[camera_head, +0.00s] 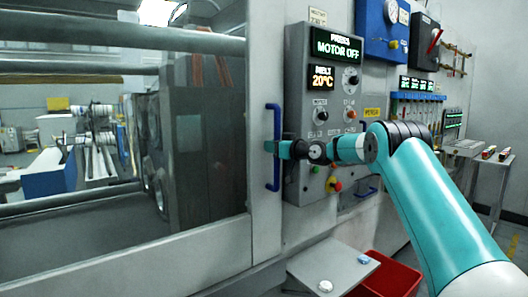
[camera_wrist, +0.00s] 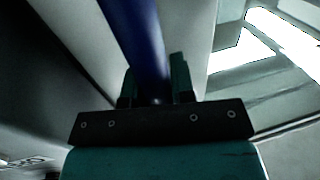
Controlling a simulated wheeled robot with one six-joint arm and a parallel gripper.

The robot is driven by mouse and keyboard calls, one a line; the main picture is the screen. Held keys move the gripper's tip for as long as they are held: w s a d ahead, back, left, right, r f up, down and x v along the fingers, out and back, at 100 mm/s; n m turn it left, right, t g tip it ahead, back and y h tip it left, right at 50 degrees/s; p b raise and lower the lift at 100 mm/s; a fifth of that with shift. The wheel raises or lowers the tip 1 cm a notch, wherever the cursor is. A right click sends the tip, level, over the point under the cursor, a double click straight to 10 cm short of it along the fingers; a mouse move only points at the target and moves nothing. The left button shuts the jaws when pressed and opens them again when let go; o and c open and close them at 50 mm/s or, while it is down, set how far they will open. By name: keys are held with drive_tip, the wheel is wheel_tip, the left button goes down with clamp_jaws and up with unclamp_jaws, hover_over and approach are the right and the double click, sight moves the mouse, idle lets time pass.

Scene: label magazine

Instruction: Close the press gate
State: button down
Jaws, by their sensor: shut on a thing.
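The press gate (camera_head: 262,190) is a grey-framed sliding door with a large window at the left of the head view. A blue vertical handle (camera_head: 277,178) stands on its right edge, beside the control panel. My gripper (camera_head: 270,147) is at the handle's middle and shut on it. In the wrist view the dark blue handle (camera_wrist: 148,45) runs up between the two fingers of my gripper (camera_wrist: 157,90). The fingertips are partly hidden by the handle and shadow.
The control panel (camera_head: 330,75) reads "MOTOR OFF" and has knobs and a red emergency button (camera_head: 334,184) close to my arm. A red bin (camera_head: 390,278) and a grey ledge (camera_head: 335,270) are below. A side table (camera_head: 480,157) stands at right.

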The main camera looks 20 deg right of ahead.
drive_tip(key=shift+w+d+r, duration=0.1)
drive_tip(key=shift+d+r, duration=0.05)
drive_tip(key=shift+d, duration=0.45)
drive_tip(key=shift+d, duration=0.1)
drive_tip(key=c, duration=1)
unclamp_jaws()
drive_tip(key=shift+d, duration=0.2)
drive_tip(key=shift+o, duration=0.2)
drive_tip(key=shift+a, duration=0.2)
drive_tip(key=b+v, duration=0.5)
drive_tip(key=v, duration=1.2)
drive_tip(key=shift+d, duration=0.1)
